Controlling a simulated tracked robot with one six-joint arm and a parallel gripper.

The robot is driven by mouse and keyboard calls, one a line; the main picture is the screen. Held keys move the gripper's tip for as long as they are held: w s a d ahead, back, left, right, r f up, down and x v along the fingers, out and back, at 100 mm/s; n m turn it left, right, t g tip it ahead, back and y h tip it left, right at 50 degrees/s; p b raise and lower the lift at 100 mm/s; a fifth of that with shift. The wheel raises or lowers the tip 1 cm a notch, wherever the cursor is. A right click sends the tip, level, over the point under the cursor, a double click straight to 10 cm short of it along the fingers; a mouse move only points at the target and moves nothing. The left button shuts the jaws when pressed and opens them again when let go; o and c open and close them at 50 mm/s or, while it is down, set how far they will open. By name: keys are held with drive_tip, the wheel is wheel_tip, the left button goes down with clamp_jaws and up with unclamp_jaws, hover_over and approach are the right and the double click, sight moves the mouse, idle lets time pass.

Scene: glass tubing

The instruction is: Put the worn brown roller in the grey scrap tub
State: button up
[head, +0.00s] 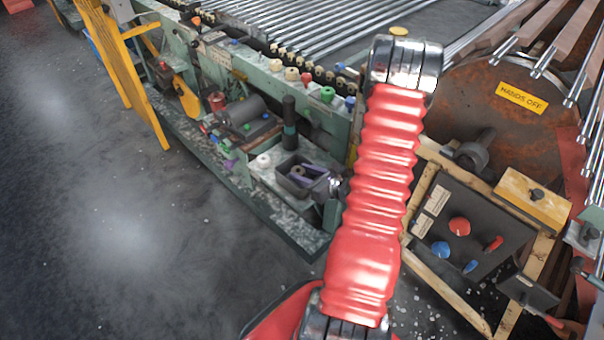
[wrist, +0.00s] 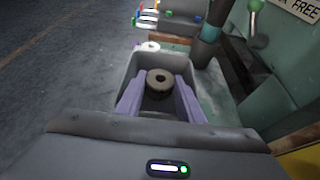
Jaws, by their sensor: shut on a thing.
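The worn brown roller (wrist: 160,81), a short dark ring with a pale worn end and a hole, is between the two purple fingers of my gripper (wrist: 161,90) in the wrist view. The fingers are shut on its sides. The grey scrap tub (wrist: 130,72) surrounds the roller and fingertips in this view; its near side is hidden by my gripper. In the head view the tub (head: 287,187) stands on the green machine's ledge, with my gripper (head: 299,173) over or inside it. I cannot tell whether the roller touches the tub's floor.
A white roller (head: 263,161) lies just beyond the tub. A dark upright post (head: 289,125) stands close behind it. The green machine frame (head: 240,80) carries several coloured knobs. A dark control panel (head: 465,235) is at right. The floor at left is clear.

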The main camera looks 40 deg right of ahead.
drive_tip(key=shift+f, duration=0.45)
drive_tip(key=shift+s+a+f, duration=0.1)
drive_tip(key=shift+s+f, duration=0.05)
drive_tip(key=shift+f, duration=0.15)
drive_tip(key=o, duration=0.7)
drive_tip(key=shift+o, duration=0.2)
drive_tip(key=shift+r, duration=0.45)
drive_tip(key=v, duration=1.2)
drive_tip(key=shift+r, duration=0.35)
drive_tip(key=shift+w, duration=0.2)
